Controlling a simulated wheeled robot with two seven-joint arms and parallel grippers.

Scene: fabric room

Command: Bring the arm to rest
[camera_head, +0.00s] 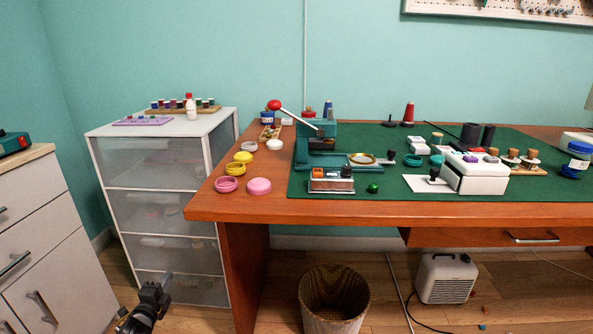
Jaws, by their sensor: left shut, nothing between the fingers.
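My left gripper (161,284) shows low at the left of the head view, its arm coming in from the bottom left edge. It is shut and empty. It hangs below table height, in front of the white drawer unit with grey see-through fronts (160,215), and apart from the desk. My right gripper does not show.
A brown wooden desk (240,208) with a green mat (385,206) bears a teal hand press (312,152), colored jars and small boxes. A bin (334,300) and a white heater (446,278) stand on the floor. A white cabinet (55,250) stands left.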

